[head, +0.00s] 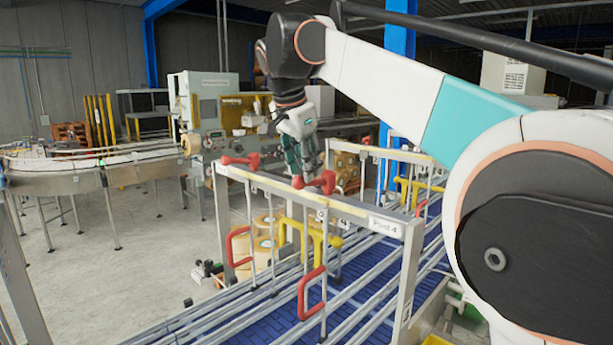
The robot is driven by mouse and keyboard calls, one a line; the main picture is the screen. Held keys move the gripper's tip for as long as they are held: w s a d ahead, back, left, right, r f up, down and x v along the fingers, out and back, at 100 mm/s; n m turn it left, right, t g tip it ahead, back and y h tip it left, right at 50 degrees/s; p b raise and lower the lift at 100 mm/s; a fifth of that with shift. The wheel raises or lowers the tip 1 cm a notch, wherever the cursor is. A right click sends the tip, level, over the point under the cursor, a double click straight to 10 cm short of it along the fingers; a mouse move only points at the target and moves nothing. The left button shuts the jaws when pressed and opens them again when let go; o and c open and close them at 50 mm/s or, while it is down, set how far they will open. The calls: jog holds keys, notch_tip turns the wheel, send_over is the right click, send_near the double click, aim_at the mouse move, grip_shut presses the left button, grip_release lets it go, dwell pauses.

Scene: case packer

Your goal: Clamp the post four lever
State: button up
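The frame labelled "Post 4" (385,226) spans the conveyor in the head view. A red lever (318,182) sits on its top beam, left of the label. Another red lever (240,161) sits farther left on the same beam. My gripper (304,176) points down at the right-hand lever, its fingertips at or just above it. I cannot tell whether they touch it. The teal fingers overlap in this view, so their opening is unclear.
A blue conveyor (330,318) with metal guide rails runs below. Red handles (311,292) and a yellow bracket (318,239) stand around the rails. A curved conveyor (70,170) and a packing machine (212,110) stand behind. The floor at left is mostly clear.

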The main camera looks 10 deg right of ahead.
jog(key=v, duration=0.7)
jog(key=shift+r, duration=0.3)
jog(key=shift+s+a, duration=0.1)
jog(key=shift+a, duration=0.05)
jog(key=s+d+f+n+t+y+b, duration=0.1)
jog(key=s+d+f+n+b, duration=0.2)
jog(key=s+f+b, duration=0.7)
jog(key=s+d+f+n+t+b, duration=0.1)
jog(key=s+d+f+n+b, duration=0.3)
jog(key=f, duration=3.4)
jog(key=s+d+f+n+y+b, duration=0.1)
jog(key=s+d+f+n+b, duration=0.2)
jog(key=s+f+b, duration=1.3)
notch_tip(320, 180, down, 9)
jog(key=n+b, duration=0.1)
jog(key=b, duration=0.6)
jog(key=shift+s+d+r+n+t+y+b, duration=0.2)
jog(key=shift+n+t+y+b, duration=0.1)
jog(key=shift+t+b, duration=0.1)
